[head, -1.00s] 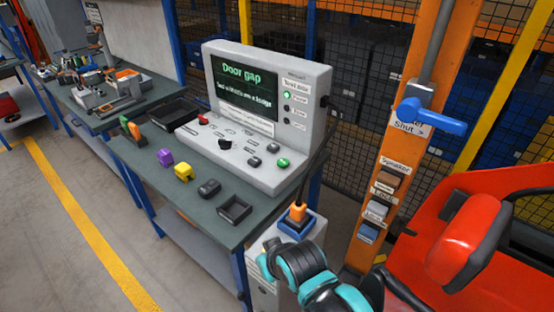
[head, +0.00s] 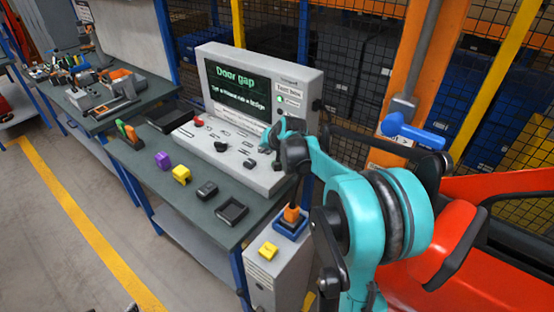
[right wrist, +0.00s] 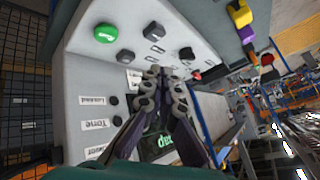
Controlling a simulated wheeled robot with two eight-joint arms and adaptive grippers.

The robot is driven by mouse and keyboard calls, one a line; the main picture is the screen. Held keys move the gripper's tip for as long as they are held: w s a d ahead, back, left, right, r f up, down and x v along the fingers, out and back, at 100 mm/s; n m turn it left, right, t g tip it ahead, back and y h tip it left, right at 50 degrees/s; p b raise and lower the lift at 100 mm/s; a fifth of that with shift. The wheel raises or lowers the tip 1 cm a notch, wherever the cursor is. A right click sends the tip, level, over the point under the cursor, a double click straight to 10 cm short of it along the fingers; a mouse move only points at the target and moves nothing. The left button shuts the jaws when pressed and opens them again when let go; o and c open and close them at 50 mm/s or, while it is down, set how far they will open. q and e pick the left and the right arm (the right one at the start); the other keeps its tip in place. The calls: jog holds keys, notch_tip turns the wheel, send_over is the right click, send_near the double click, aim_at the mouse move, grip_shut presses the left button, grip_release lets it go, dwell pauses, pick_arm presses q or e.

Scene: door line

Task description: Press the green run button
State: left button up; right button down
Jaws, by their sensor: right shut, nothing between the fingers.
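The console (head: 235,150) stands on the bench with its screen lit. The round green button (right wrist: 106,33) shows on the console deck at the upper left of the right wrist view. In the head view my right arm and gripper hide it. My right gripper (head: 270,141) is over the right part of the console deck, in front of the screen. In the right wrist view its fingers (right wrist: 166,80) are together, empty, below and right of the green button and apart from it. My left gripper does not show.
Black knobs and a red control (head: 199,121) are also on the deck. A purple block (head: 162,160), a yellow block (head: 181,174) and a small black tray (head: 232,211) lie along the bench front. An orange post with a blue lever (head: 410,131) stands to the right.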

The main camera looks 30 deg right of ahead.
jog(key=w+d+f+m, duration=0.1)
jog(key=w+d+f, duration=0.1)
jog(key=d, duration=0.3)
jog(key=w+d+f+m+p, duration=0.1)
jog(key=w+d+f, duration=0.1)
jog(key=w+d, duration=0.2)
jog(key=shift+w+d+f+t, duration=0.3)
jog(key=shift+w+d+t, duration=0.1)
jog(key=shift+d, duration=0.2)
jog(key=shift+f+b, duration=2.7)
jog(key=shift+f, duration=1.7)
jog(key=shift+f+b, duration=0.35)
jog(key=shift+f, duration=0.05)
